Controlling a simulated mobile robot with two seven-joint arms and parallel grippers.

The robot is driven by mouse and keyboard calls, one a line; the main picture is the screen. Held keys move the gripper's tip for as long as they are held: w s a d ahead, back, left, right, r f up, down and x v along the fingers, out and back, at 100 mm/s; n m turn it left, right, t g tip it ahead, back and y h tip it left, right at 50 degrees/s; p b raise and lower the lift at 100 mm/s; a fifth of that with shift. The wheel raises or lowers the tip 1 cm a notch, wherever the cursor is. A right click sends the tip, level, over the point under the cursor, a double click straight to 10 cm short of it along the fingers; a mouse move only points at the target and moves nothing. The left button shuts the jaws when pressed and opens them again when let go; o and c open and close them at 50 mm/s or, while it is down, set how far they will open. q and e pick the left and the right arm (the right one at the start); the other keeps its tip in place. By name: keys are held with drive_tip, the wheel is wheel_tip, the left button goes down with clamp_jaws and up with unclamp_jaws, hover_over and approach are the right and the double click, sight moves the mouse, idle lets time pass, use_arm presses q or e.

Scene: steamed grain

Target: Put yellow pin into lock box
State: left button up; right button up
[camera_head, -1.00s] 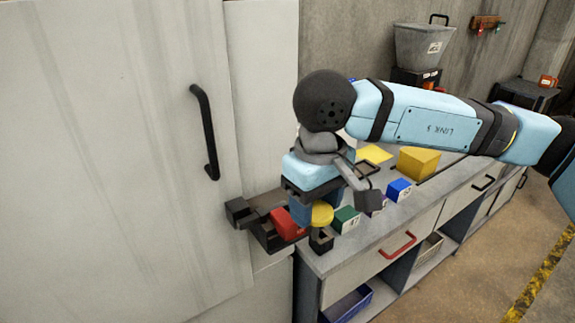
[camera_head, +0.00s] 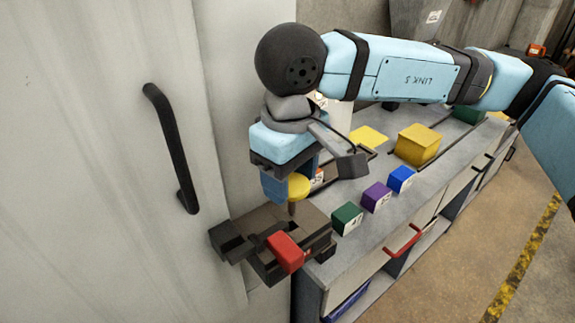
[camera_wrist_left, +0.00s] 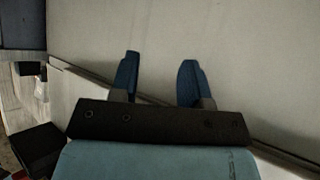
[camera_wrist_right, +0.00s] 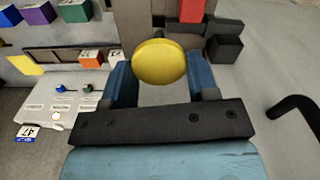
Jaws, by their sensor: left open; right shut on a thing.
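The yellow pin has a round yellow head (camera_head: 298,187) and a thin dark shaft pointing down. My right gripper (camera_head: 288,190) is shut on it and holds it upright over the lock box. In the right wrist view the yellow pin's head (camera_wrist_right: 159,62) sits between the blue fingers (camera_wrist_right: 160,80). The lock box (camera_head: 270,240) is dark brown-black with a red block on its front, beside the white door. Whether the shaft tip touches the box is unclear. My left gripper (camera_wrist_left: 160,80) is open and empty in the left wrist view, before a pale surface.
A grey counter (camera_head: 350,262) runs to the right. On it stand a green cube (camera_head: 346,218), a purple cube (camera_head: 376,196), a blue cube (camera_head: 401,179) and a larger yellow block (camera_head: 417,145). A black door handle (camera_head: 172,150) sticks out at left.

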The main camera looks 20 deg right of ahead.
sight(289, 210)
drive_tip(key=shift+f, duration=0.55)
wheel_tip(289, 210, down, 2)
drive_tip(key=shift+w+b, duration=0.15)
drive_tip(key=shift+b, duration=0.35)
drive_tip(key=shift+f, duration=0.85)
drive_tip(key=shift+b, duration=0.35)
drive_tip(key=shift+b, duration=0.4)
